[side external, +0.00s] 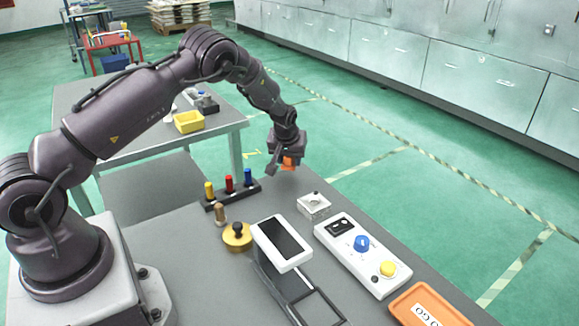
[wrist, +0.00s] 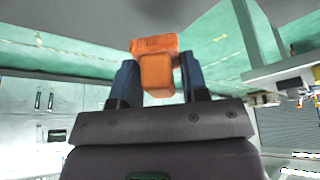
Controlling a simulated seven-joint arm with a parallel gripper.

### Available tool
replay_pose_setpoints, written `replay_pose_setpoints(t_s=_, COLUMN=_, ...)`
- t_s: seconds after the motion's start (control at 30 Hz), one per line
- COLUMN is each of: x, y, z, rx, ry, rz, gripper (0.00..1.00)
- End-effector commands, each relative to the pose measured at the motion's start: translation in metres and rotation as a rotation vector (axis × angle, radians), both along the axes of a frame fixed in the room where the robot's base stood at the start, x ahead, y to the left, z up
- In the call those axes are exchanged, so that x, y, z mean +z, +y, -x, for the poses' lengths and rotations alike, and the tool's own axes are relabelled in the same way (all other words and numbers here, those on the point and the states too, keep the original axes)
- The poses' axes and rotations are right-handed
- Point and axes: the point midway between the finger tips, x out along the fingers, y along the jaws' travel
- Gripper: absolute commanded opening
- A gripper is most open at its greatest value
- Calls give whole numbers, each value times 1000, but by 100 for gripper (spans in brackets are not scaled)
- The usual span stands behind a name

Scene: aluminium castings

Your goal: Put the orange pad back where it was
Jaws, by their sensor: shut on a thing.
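The orange pad (wrist: 157,70) is a small orange block seen between the two dark fingers of my gripper (wrist: 156,84) in the wrist view. In the side external view my gripper (side external: 287,158) is at the far end of the grey table, and the orange pad (side external: 289,163) shows at its fingertips. My gripper is shut on the pad and holds it above table height, beyond the black rack. Its exact height over the table edge is hard to tell.
Also on the table are a small clear-and-white block (side external: 314,206), a brass knob (side external: 237,236), a white-framed screen (side external: 282,242), a control box (side external: 362,254) and an orange tray (side external: 430,306).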

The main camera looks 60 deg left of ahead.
Motion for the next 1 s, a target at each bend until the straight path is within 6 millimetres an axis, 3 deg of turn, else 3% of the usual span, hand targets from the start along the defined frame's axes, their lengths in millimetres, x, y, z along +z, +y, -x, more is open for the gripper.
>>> replay_pose_setpoints(t_s=0.2, x=-30, y=1, z=-1, rx=1, ry=1, rz=0, gripper=19)
replay_pose_setpoints(t_s=0.63, x=-36, y=1, z=-1, rx=1, ry=0, rz=0, gripper=19)
replay_pose_setpoints(t_s=0.67, x=-36, y=1, z=-2, rx=1, ry=0, rz=0, gripper=46)
replay_pose_setpoints(t_s=0.77, x=-36, y=1, z=-1, rx=1, ry=0, rz=0, gripper=67)
replay_pose_setpoints(t_s=1.0, x=-35, y=1, z=-2, rx=1, ry=0, rz=0, gripper=67)
